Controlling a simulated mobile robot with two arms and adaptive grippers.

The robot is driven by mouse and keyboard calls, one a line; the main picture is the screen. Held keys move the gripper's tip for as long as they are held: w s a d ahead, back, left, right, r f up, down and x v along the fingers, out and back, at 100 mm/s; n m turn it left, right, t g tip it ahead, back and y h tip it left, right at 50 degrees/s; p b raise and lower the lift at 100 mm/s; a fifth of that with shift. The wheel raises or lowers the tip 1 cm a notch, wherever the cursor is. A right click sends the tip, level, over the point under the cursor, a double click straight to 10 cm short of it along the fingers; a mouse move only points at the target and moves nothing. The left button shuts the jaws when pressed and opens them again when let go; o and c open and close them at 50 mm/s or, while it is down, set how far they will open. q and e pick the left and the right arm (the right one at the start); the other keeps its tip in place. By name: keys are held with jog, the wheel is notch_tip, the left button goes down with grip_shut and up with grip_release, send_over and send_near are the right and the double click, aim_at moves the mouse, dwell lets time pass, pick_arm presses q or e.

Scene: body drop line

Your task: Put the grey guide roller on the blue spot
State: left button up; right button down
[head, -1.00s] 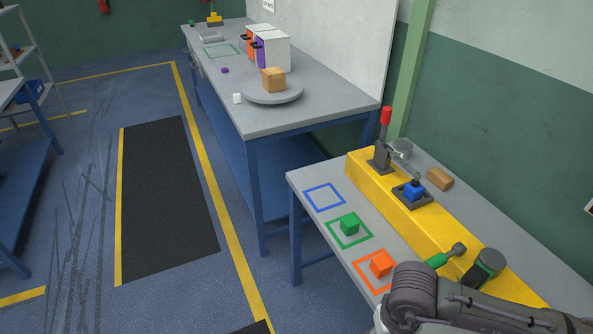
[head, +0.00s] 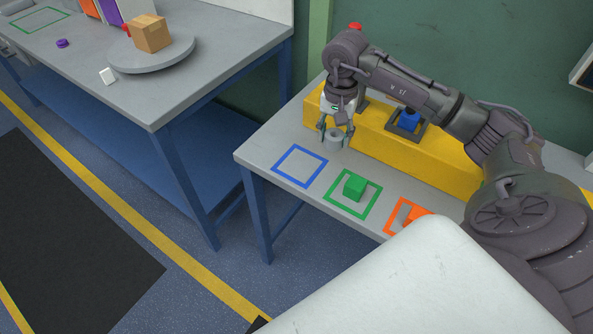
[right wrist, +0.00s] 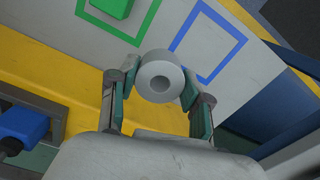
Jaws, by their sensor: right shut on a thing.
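The grey guide roller (head: 334,139) is a short grey cylinder with a hole through it. My right gripper (head: 335,132) is shut on it, with a finger on each side. The right wrist view shows the roller (right wrist: 152,82) between the fingers. In the head view it is beside the blue square outline (head: 300,167), just beyond its upper right side. The blue square is empty. The blue outline also shows in the right wrist view (right wrist: 208,45), beyond the roller. My left gripper is not in view.
A green block (head: 354,187) sits in the green square, and an orange block (head: 416,214) in the orange one. A yellow beam (head: 378,137) with a blue part (head: 408,121) on it runs behind. Another table (head: 230,60) with a turntable stands at the left.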

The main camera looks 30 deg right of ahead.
jog(key=d+r+m+b, duration=0.1)
jog(key=d+r+m, duration=0.1)
jog(key=d, duration=0.2)
jog(key=p, duration=0.3)
send_over(300, 165)
jog(key=shift+m, duration=0.4)
notch_tip(300, 165, down, 7)
jog(key=shift+r, duration=0.1)
notch_tip(300, 165, down, 3)
jog(key=shift+f, duration=0.4)
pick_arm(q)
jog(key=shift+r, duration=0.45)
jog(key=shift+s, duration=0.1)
